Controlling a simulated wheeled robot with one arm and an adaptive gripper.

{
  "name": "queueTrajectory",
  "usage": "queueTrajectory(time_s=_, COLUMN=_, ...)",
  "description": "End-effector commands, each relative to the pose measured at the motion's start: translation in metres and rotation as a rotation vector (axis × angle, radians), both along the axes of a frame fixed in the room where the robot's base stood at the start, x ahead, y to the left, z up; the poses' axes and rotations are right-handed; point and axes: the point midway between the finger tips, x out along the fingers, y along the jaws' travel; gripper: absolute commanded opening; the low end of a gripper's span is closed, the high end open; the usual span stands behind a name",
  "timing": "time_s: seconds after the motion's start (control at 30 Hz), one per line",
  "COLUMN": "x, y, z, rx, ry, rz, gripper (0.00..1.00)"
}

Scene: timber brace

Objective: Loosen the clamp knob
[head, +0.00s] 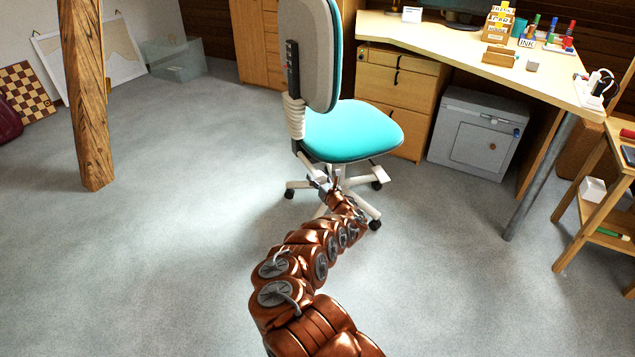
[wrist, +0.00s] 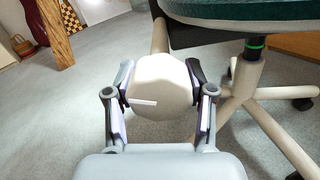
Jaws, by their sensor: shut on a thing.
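The clamp knob (wrist: 160,88) is a cream, many-sided knob with a white line across its face. In the wrist view it sits at the middle, in front of a pale bar and a dark part under the chair seat. My gripper (wrist: 161,84) has a finger on each side of the knob and is shut on it. In the head view my gripper (head: 326,182) is beneath the front left of the teal swivel chair (head: 350,132). I cannot make out the knob in that view.
A wooden post (head: 86,95) stands at the left. A desk (head: 445,35) with drawers and a grey cabinet (head: 475,133) stand behind the chair. A wooden shelf stand (head: 590,200) is at the right.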

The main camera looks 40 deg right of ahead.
Motion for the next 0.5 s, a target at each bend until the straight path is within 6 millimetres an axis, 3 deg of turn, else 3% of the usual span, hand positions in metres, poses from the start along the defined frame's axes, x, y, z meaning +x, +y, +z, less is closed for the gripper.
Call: queueTrajectory(time_s=0.5, x=-0.0006, y=-0.0007, z=-0.0009, rx=-0.031, ry=0.012, rz=-0.003, gripper=0.19)
